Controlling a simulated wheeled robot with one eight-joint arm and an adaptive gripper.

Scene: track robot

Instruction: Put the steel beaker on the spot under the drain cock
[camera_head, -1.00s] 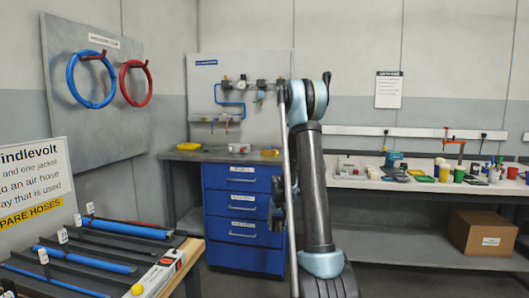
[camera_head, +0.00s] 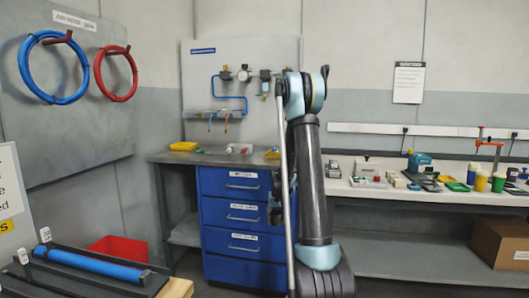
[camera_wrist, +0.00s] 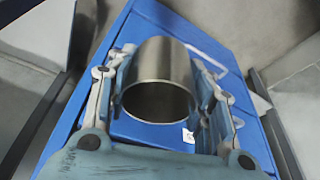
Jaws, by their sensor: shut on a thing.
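The steel beaker (camera_wrist: 166,68) is a plain grey metal cylinder, with its open rim facing the wrist camera. My gripper (camera_wrist: 160,85) is shut on it, one finger on each side of its wall. The inside of the beaker looks empty. In the head view my gripper (camera_head: 275,200) is partly hidden by my arm, and I cannot make out the beaker there. The pipe panel (camera_head: 262,60) with a gauge, blue pipe and small fittings stands above the grey bench (camera_head: 210,157). I cannot tell the drain cock or the spot under it apart at this size.
The blue drawer cabinet (camera_head: 228,183) is under the bench. A yellow tray (camera_head: 183,146) and small items are on the bench top. A red bin (camera_head: 119,249) is on the floor. The white bench (camera_head: 430,195) at right holds several cups and tools. A cardboard box (camera_head: 500,243) is below it.

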